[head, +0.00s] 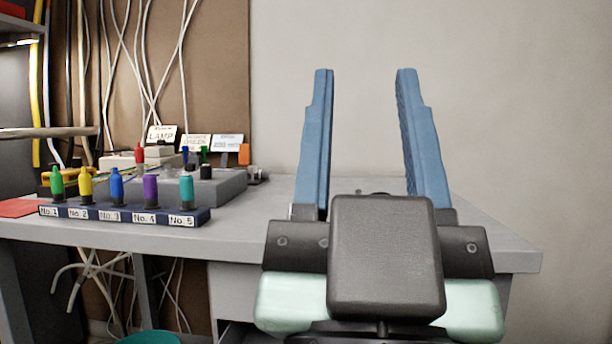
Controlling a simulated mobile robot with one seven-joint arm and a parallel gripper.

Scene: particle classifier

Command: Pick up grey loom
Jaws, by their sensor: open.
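My gripper (364,72) is in the foreground at right of centre. Its two long blue fingers point up and stand wide apart, with only the plain wall and the table's back edge showing between them. I cannot identify a grey loom for certain. A low grey block (232,187) lies on the grey table (262,235), left of my gripper and apart from it. Several small coloured items stand on or by this block. The dark gripper body hides part of the tabletop; a small dark shape just above it is too small to tell.
A dark blue rack (120,216) with several coloured bottles, labelled No. 1 to No. 5, stands at the table's front left. Small signs (196,142) stand behind it. White cables (150,60) hang on a brown board. The tabletop between rack and gripper is clear.

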